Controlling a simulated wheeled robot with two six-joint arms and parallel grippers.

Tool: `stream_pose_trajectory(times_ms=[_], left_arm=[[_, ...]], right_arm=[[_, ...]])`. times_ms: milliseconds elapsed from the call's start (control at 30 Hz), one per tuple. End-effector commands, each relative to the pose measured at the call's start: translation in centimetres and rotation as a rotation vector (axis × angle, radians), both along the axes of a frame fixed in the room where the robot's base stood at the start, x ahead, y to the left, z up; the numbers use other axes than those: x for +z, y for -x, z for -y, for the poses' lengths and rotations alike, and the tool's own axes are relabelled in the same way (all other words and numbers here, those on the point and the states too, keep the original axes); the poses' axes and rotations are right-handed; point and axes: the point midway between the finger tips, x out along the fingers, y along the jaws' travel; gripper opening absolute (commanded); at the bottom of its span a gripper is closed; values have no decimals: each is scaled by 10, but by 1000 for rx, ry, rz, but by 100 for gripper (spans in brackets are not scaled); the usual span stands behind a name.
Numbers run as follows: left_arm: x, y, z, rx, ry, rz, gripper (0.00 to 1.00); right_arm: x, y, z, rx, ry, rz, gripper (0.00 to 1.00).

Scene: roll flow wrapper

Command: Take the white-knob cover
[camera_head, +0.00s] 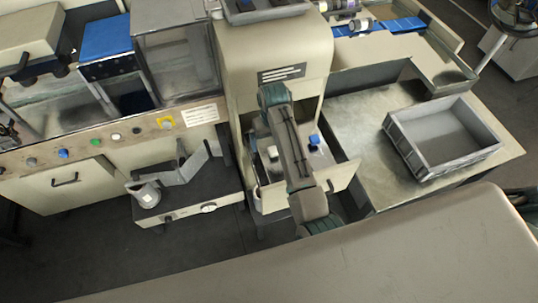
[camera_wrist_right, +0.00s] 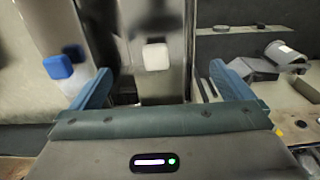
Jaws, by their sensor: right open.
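The white-knob cover (camera_wrist_right: 150,22) is a shiny metal plate with a white knob (camera_wrist_right: 156,57), shown in the right wrist view. The knob also shows in the head view (camera_head: 272,152), just left of my right arm, in the recess of the beige machine. My right gripper (camera_wrist_right: 160,72) is open, with its blue fingers on either side of the white knob and apart from it. Whether the fingers are level with the knob is hard to tell. In the head view my right arm hides part of the recess and the fingertips. My left gripper is not in view.
A blue knob (camera_head: 314,138) stands close to the right of the white one. A dark box with a grey bracket and cup (camera_head: 148,194) is to the left. A grey crate (camera_head: 440,138) sits on the metal table at right. Beige walls flank the recess.

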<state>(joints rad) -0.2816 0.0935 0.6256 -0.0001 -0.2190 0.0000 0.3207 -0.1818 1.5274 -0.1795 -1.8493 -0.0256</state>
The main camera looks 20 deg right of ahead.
Motion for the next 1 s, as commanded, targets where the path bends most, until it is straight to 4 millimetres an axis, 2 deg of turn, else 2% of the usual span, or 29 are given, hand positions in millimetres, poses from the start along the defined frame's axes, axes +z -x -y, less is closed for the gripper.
stream_pose_trajectory(times_ms=[33,100,233,367,500,600,800,1000], left_arm=[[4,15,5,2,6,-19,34],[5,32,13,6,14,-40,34],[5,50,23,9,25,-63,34],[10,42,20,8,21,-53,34],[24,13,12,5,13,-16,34],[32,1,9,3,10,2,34],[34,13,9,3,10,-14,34],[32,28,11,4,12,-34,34]], right_arm=[[-7,1,0,0,0,-4,100],[-17,0,0,1,0,-4,100],[-30,0,0,1,0,-1,100],[-37,-1,2,1,1,-2,100],[-52,-3,5,0,1,-4,100],[-65,-5,6,0,0,-4,100],[-83,-5,6,0,0,0,100],[-85,-5,6,0,0,1,100]])
